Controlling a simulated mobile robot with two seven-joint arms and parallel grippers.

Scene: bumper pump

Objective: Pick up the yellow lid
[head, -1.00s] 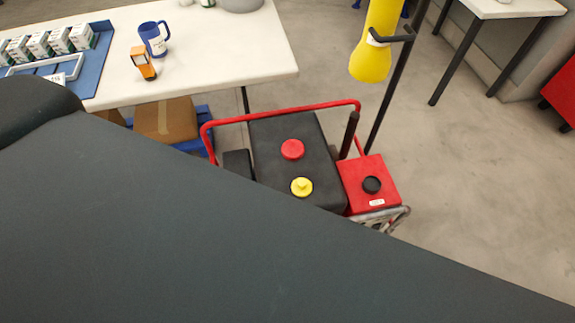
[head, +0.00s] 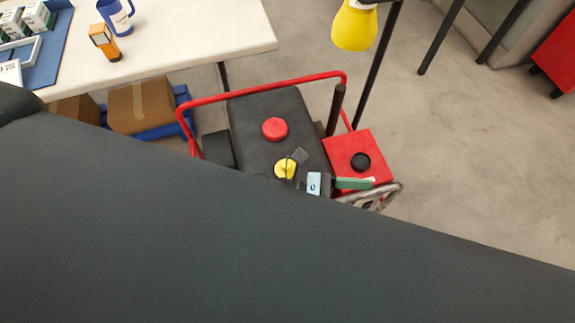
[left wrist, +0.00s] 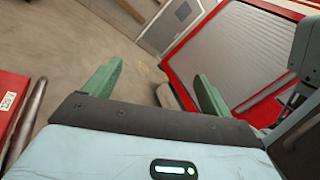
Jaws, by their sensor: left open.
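The yellow lid (head: 281,169) sits on the dark top of the pump cart (head: 262,110), below a round red lid (head: 275,129) in the head view. A small dark grey piece covers part of the yellow lid. My left gripper (head: 354,184) is just right of the yellow lid, with one green finger pointing right past the front of a red box (head: 368,148). In the left wrist view my left gripper (left wrist: 156,72) has its two green fingers wide apart with nothing between them. The lid does not show there. My right gripper is not in view.
A red rail (head: 262,88) curves around the cart's far side, and a dark upright post (head: 335,110) stands beside the red box. A yellow cylinder (head: 355,27) hangs behind. A white table (head: 200,40) is at upper left. Open floor lies to the right.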

